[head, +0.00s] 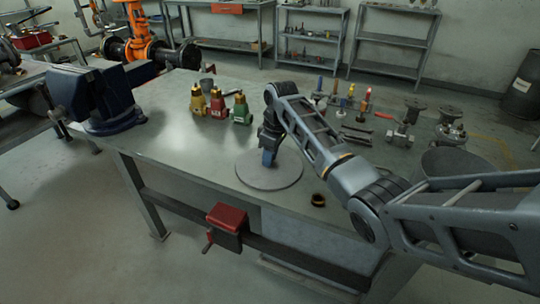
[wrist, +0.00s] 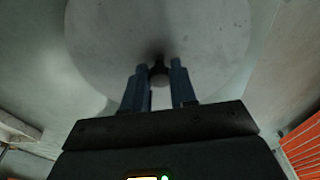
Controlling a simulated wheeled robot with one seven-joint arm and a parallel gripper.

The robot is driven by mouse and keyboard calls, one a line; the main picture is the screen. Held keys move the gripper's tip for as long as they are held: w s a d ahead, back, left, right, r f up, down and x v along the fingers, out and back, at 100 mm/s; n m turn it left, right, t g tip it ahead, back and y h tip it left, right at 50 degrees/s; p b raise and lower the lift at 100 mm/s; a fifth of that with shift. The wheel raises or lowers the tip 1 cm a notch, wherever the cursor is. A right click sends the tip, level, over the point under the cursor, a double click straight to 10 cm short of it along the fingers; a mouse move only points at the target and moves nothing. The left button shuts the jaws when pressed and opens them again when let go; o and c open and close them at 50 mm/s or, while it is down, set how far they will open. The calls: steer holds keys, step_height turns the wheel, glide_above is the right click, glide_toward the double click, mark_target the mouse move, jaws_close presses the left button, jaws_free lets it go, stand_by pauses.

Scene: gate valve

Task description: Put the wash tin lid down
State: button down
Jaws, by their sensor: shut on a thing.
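The wash tin lid (head: 287,181) is a flat, round grey disc near the front edge of the steel workbench (head: 165,140). In the head view it lies level, at or just above the bench top; I cannot tell whether it touches. My gripper (head: 268,163) points down at the middle of the lid. In the wrist view, the fingers of my gripper (wrist: 160,75) are closed around a small dark knob (wrist: 160,74) at the centre of the lid (wrist: 110,35).
A blue vise (head: 100,98) stands at the bench's left end. Red, green and yellow valve bodies (head: 217,106) stand behind the lid. A small dark ring (head: 318,200) lies right of it. Tools and valve parts (head: 404,130) fill the right back. The bench left of the lid is clear.

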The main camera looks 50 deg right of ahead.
mark_target(275, 166)
steer(key=shift+f, duration=0.1)
steer(key=c, duration=0.9)
jaws_free()
step_height(275, 166, up, 12)
steer(key=s, duration=0.1)
steer(key=shift+s+d+b, duration=0.3)
steer(key=shift+b, duration=0.05)
